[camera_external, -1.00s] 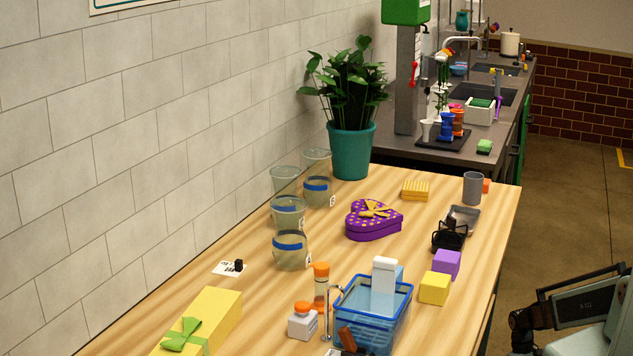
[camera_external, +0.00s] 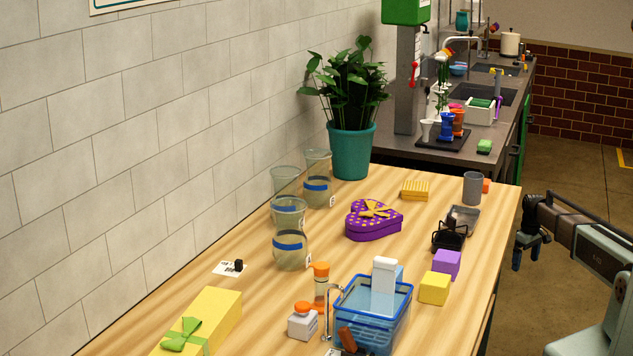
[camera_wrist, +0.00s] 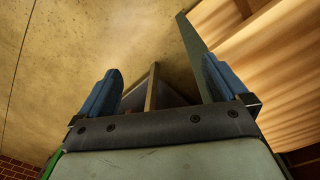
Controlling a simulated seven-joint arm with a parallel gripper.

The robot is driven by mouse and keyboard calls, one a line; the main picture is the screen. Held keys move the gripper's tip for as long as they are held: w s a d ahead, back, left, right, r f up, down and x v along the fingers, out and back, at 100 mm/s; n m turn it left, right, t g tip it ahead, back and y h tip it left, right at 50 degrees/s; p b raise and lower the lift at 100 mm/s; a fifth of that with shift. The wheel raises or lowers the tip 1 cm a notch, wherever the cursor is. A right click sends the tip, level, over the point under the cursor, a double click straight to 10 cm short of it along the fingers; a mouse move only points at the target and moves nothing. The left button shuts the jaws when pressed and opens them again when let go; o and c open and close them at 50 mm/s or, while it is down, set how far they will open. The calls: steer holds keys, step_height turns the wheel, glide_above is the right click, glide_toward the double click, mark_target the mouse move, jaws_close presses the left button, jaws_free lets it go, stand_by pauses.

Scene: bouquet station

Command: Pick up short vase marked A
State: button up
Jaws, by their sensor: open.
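Several clear glass vases with blue bands stand along the wall side of the table. The front vase (camera_external: 290,246) is waisted and has a small white tag at its lower right. Another vase (camera_external: 284,180) stands behind it and is partly hidden by it. A third vase (camera_external: 318,188) stands near the plant pot and also has a small tag. The tag letters are too small to read, so I cannot tell which is A. My gripper (camera_external: 527,249) is off the table's right edge, far from the vases. In the wrist view my gripper (camera_wrist: 162,88) is open and empty.
A purple heart box (camera_external: 374,222) stands right of the vases. A blue basket (camera_external: 385,330), orange-capped bottles (camera_external: 321,288) and a yellow gift box (camera_external: 215,315) are nearer the front. Purple (camera_external: 447,263) and yellow blocks (camera_external: 434,288) lie near the right edge.

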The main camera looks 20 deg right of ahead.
steer(key=w+d+r+t, duration=0.1)
steer(key=w+r, duration=0.3)
steer(key=r, duration=0.3)
steer(key=w+d+r+n+t, duration=0.1)
steer(key=w+r, duration=0.2)
steer(key=r, duration=0.5)
steer(key=w+d+r+t, duration=0.1)
steer(key=w+d+r, duration=0.1)
steer(key=w+r, duration=0.35)
steer(key=w+a+r+n+y, duration=0.1)
steer(key=w+a+r+n, duration=0.1)
steer(key=a+r, duration=0.95)
steer(key=a+r+n+y, duration=0.1)
steer(key=a+r, duration=0.1)
steer(key=a, duration=0.9)
steer(key=a+r+n, duration=0.1)
steer(key=a+r, duration=0.1)
steer(key=a, duration=0.9)
step_height(320, 180, up, 13)
steer(key=n+g+y, duration=0.2)
steer(key=n+y, duration=0.1)
steer(key=n, duration=0.4)
glide_above(286, 218)
steer(key=w+d, duration=0.2)
steer(key=d, duration=0.4)
steer(key=x, duration=1.3)
steer(key=shift+w+d, duration=0.1)
steer(key=shift+c, duration=0.4)
